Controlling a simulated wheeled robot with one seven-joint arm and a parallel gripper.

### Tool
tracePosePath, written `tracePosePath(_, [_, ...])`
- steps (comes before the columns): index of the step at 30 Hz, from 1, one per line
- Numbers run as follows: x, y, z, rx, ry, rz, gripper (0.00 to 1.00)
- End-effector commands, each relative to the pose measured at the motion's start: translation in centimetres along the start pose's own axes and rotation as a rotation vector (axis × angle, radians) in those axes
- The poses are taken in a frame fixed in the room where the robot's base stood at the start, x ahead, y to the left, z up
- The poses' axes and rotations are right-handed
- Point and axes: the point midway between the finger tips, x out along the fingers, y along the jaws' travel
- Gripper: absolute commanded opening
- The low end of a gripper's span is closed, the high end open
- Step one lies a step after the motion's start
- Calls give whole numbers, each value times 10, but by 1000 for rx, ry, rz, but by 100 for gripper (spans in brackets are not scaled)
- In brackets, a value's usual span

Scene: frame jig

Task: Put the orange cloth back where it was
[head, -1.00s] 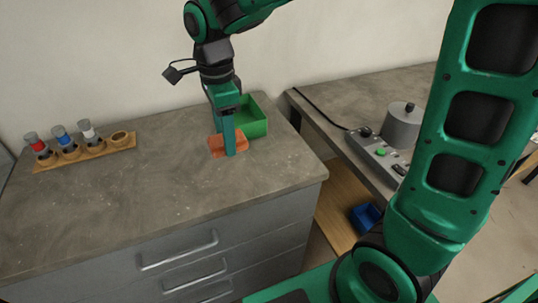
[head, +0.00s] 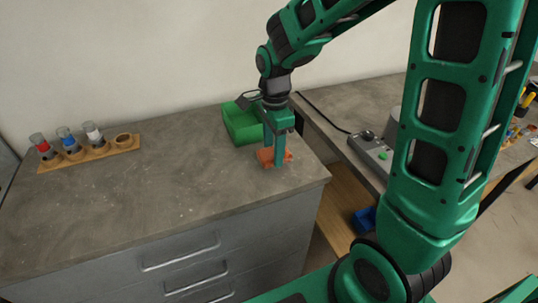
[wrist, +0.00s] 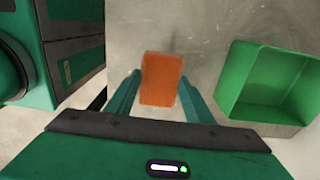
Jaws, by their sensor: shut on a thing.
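The orange cloth (head: 264,157) is a small rectangular piece at the right part of the grey counter top, in front of the green bin. It also shows in the wrist view (wrist: 162,78) between the two fingers.
An open, empty green bin (head: 243,124) stands behind the cloth. A wooden rack (head: 88,154) with red, blue and white-topped vials is at the left. The counter's right edge is close, with a gap before another bench holding a grey device (head: 372,152). The counter's middle is clear.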

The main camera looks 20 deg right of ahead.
Motion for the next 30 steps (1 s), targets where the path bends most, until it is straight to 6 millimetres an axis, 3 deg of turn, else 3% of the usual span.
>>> tracePosePath(5, [19, 0, 0, 0, 0, 2, 23])
tracePosePath(16, [23, 0, 1, -1, 0, 2, 23])
tracePosePath(17, [23, 0, 1, -1, 0, 2, 50])
tracePosePath(19, [23, 0, 1, -1, 0, 1, 66])
tracePosePath(30, [19, 0, 1, -2, 0, -1, 66])
